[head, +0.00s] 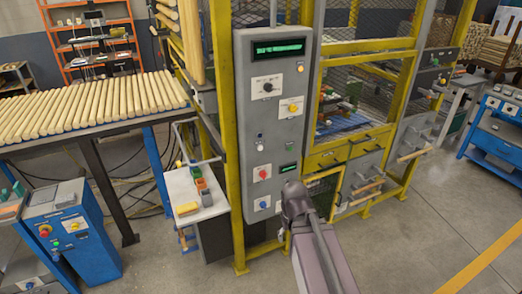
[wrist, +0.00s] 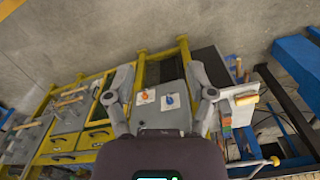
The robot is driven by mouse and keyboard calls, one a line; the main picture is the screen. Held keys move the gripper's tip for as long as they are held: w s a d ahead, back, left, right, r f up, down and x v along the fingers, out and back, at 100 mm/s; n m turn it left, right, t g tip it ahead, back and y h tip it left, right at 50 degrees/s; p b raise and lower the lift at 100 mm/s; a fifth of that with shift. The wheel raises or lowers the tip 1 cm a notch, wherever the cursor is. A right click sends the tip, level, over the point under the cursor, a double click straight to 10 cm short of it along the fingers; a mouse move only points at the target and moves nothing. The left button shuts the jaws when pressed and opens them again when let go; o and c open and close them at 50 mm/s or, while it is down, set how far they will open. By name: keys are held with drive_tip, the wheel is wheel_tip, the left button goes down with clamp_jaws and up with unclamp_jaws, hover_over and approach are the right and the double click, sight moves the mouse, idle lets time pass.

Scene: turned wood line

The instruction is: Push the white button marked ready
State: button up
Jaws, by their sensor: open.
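A tall grey control panel (head: 250,155) stands in the middle of the head view. My gripper (head: 292,200) is in front of the panel's lower right part, lower than this button. In the wrist view my gripper (wrist: 163,98) is open and empty, its fingers spread either side of the lower panel, with a red-orange knob (wrist: 146,97) and a blue knob (wrist: 170,100) seen between them.
The panel also bears a black knob (head: 267,87), a yellow knob (head: 293,108) and a green-lit display (head: 280,48). A yellow frame (head: 228,130) stands beside it. A small white table (head: 190,190) with coloured blocks is at left.

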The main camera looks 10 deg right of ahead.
clamp_jaws()
idle(1.1)
